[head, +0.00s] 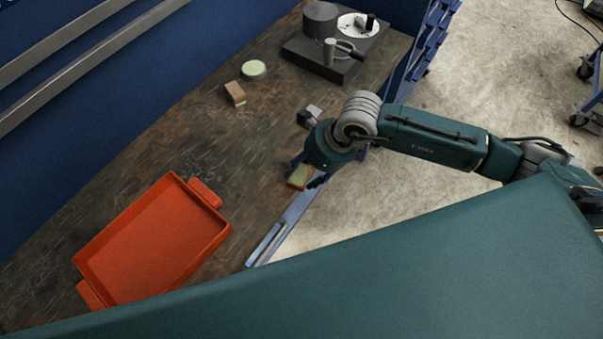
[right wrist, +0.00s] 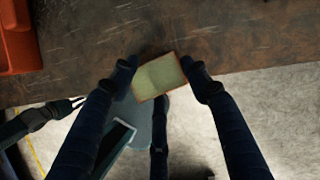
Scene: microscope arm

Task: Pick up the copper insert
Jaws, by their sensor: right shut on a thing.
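The copper insert (head: 300,177) is a small square block with a pale green face and copper-brown sides. My right gripper (head: 304,180) is shut on it at the table's front edge in the head view. In the right wrist view the insert (right wrist: 159,77) sits between the two dark fingertips of the right gripper (right wrist: 164,78), which touch its opposite sides. It overlaps the table edge there; its height above the table cannot be told.
An orange tray (head: 150,245) stands on the worn dark table (head: 130,160). A brown block (head: 235,94) and a pale green-topped round piece (head: 254,69) lie farther back. A dark plate (head: 335,64) with round fixtures is at the far end. Table between tray and block is clear.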

